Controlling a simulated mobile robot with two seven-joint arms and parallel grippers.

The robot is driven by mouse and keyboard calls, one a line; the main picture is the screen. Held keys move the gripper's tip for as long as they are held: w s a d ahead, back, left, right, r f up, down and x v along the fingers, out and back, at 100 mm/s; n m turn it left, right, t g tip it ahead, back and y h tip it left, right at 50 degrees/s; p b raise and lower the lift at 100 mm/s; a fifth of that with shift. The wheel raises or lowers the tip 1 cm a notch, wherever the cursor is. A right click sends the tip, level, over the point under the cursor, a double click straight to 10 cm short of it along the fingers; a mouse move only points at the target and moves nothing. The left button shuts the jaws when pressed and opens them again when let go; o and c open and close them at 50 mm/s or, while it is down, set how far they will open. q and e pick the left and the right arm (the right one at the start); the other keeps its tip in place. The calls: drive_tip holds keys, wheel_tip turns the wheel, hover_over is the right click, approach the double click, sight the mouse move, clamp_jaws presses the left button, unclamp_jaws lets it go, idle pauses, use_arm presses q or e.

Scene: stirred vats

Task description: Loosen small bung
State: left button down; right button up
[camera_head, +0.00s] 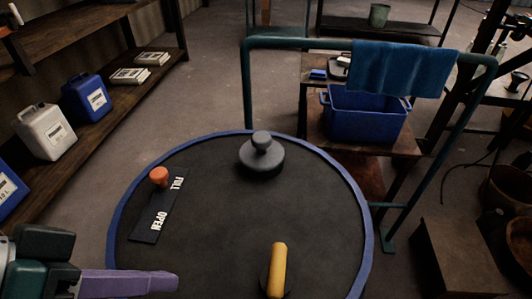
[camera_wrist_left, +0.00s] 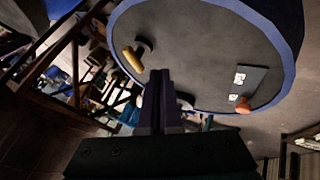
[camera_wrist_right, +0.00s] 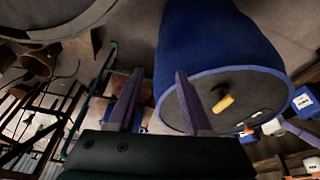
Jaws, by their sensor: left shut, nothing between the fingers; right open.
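The round dark vat top (camera_head: 220,230) has a blue rim. A grey stepped bung with a knob (camera_head: 262,154) sits near its far edge. A yellow handle (camera_head: 278,268) on a dark base stands near the front edge. I cannot tell which of these two is the small bung. My left gripper (camera_head: 176,282) is shut and empty, over the vat's front left part, apart from both. In the left wrist view its fingers (camera_wrist_left: 160,72) partly hide the grey bung. My right gripper (camera_wrist_right: 157,72) is open and empty, outside the head view; the yellow handle (camera_wrist_right: 223,104) shows beyond its fingers.
An orange knob (camera_head: 159,176) sits on a plate marked FULL and OPEN (camera_head: 150,222). A green rail (camera_head: 300,42) with a blue towel (camera_head: 400,68) stands behind the vat. A blue crate (camera_head: 365,113) rests on a table. Jugs (camera_head: 88,97) line the left shelf.

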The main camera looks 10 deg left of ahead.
sight(277, 270)
use_arm(q)
drive_tip(key=b+x, duration=0.1)
drive_tip(key=x, duration=0.3)
drive_tip(key=b+x, duration=0.1)
drive_tip(key=x, duration=0.3)
drive_tip(key=shift+s+d+f, duration=0.1)
drive_tip(key=shift+d+f, duration=0.1)
drive_tip(key=shift+f, duration=0.15)
drive_tip(key=d, duration=0.3)
drive_tip(key=shift+d+r, duration=0.15)
drive_tip(key=shift+r, duration=0.05)
drive_tip(key=shift+d, duration=0.5)
use_arm(e)
drive_tip(key=shift+s+f, duration=0.3)
drive_tip(key=shift+f, duration=0.6)
use_arm(q)
drive_tip(key=shift+r+p, duration=0.1)
drive_tip(key=shift+p, duration=0.2)
use_arm(e)
drive_tip(key=shift+w+r, duration=0.1)
use_arm(q)
drive_tip(key=shift+d+n, duration=0.1)
drive_tip(key=shift+n, duration=0.2)
use_arm(e)
drive_tip(key=shift+w+a+r, duration=0.15)
